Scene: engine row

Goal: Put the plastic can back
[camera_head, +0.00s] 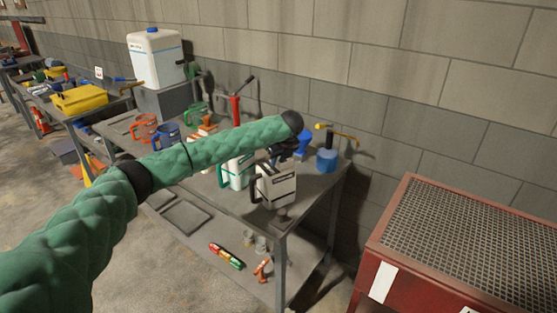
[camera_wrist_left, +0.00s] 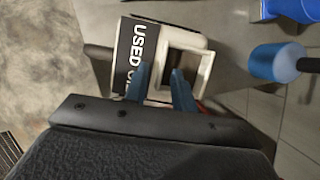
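A white plastic can (camera_head: 278,188) with a dark label stands out near the front right corner of the workbench. In the left wrist view this can (camera_wrist_left: 188,57) shows "USED" lettering on its label and a square opening on top. My left gripper (camera_head: 290,148) is right above it, pointing down. In the wrist view its two blue-grey fingers (camera_wrist_left: 160,78) lie either side of the can's upper wall, the right one over the opening. I cannot tell whether they press on it. My right gripper is not in view.
The grey workbench (camera_head: 240,205) holds another white can with green trim (camera_head: 238,172), blue and orange jugs, and a blue cylinder (camera_head: 327,160). A large white canister (camera_head: 155,58) stands farther back. A red mesh-topped cabinet (camera_head: 470,230) is at right. A lower shelf holds small items.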

